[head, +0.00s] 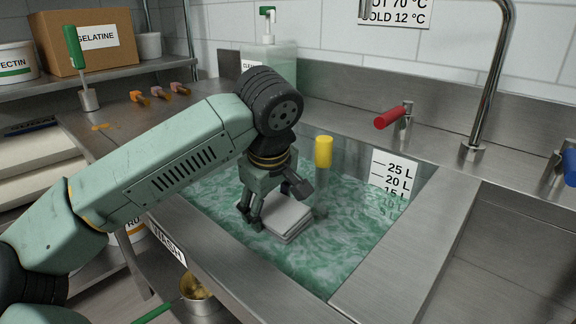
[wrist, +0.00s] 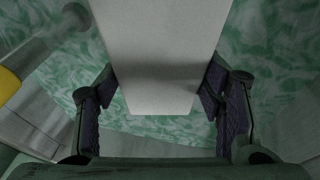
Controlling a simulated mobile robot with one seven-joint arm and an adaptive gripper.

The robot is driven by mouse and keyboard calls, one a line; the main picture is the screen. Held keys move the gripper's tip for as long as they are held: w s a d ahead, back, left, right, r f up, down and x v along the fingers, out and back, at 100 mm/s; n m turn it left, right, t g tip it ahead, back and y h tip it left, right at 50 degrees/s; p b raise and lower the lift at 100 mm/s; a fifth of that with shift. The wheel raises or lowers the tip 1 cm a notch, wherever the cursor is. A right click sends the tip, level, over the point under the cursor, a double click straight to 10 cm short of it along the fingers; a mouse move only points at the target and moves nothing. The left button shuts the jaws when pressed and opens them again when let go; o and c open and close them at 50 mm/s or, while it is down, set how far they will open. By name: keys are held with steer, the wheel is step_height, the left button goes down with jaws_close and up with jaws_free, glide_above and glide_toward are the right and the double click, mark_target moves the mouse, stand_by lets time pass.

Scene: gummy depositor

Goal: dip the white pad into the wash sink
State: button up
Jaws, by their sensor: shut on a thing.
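The wash sink (head: 300,270) is filled with green, foamy-looking water and has a WASH label on its front left rim. My gripper (head: 272,218) is over the sink, low near the water. It is shut on the white pad (head: 288,222). In the wrist view the pad (wrist: 160,60) stands between the two fingers (wrist: 160,100), with water behind it. I cannot tell whether the pad's lower end touches the water. My fingers hide part of the pad in the head view.
A yellow-topped standpipe (head: 323,152) stands in the sink close beside the pad. A red tap handle (head: 393,116) and the tall faucet (head: 490,80) are behind the sink. A soap bottle (head: 268,62) stands at the back.

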steer(key=a+r+p, duration=0.3)
steer(key=r+p, duration=0.6)
steer(key=r, duration=0.4)
steer(key=shift+s, duration=0.45)
steer(key=shift+a+r, duration=0.1)
steer(key=shift+r, duration=0.05)
step_height(320, 180, up, 5)
steer(key=p, duration=0.4)
